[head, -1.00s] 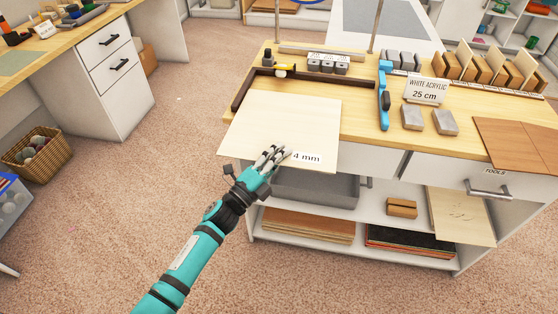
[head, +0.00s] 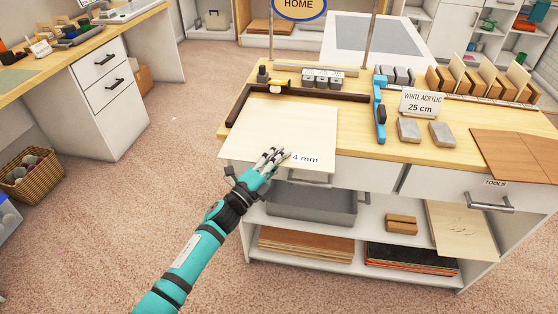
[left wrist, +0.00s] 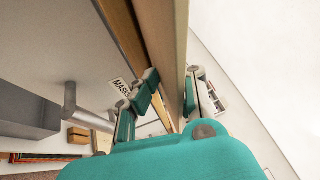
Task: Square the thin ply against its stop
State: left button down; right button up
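The thin ply (head: 285,125) is a pale square sheet marked "4 mm" on the bench top; its front part overhangs the edge. The stop (head: 310,94) is a dark brown L-shaped rail along the sheet's back and left. The sheet lies very close to both legs; I cannot tell whether it touches. My left gripper (head: 270,158) is at the sheet's front edge. In the left wrist view its fingers (left wrist: 170,98) lie on either side of the sheet's pale strip (left wrist: 172,40) and look shut on it. My right gripper is out of view.
A yellow-and-black item (head: 279,83) is by the rail. Below are a grey bin (head: 310,203) and shelves with sheet stock.

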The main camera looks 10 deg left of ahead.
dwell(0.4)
pick_arm(q)
jog(key=shift+w+b, duration=0.85)
jog(key=shift+w, duration=0.65)
jog(key=shift+f, duration=0.1)
jog(key=shift+b, duration=0.3)
jog(key=c, duration=1.4)
grip_release()
jog(key=shift+f, duration=0.15)
jog(key=shift+s, duration=0.2)
